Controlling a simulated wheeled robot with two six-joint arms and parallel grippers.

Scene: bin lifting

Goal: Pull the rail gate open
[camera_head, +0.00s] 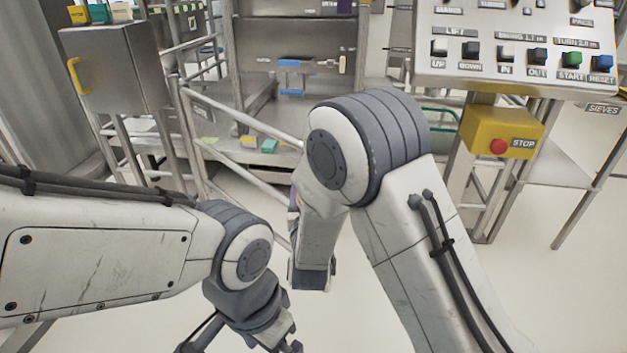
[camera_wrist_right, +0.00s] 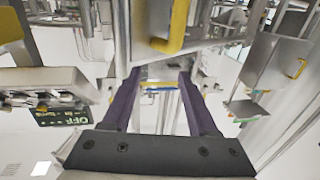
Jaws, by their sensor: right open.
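The rail gate appears as pale metal tubes (camera_head: 236,116) in the head view, sloping from a post at the left down behind my right arm. Its right end is hidden there. My right gripper is mostly behind its own arm in the head view; a sliver of purple shows. In the right wrist view, which looks upside down, its two purple fingers stand apart (camera_wrist_right: 160,76), with no object clearly held. A yellow handle (camera_wrist_right: 178,28) on a grey panel shows beyond the fingertips. My left gripper (camera_head: 240,347) is cut off by the bottom edge; its jaws are unclear.
A grey cabinet (camera_head: 112,68) with a yellow handle stands at the left. A button console (camera_head: 515,50) and yellow stop box (camera_head: 515,122) stand at the right. A steel frame (camera_head: 295,40) with a blue part is behind the rails.

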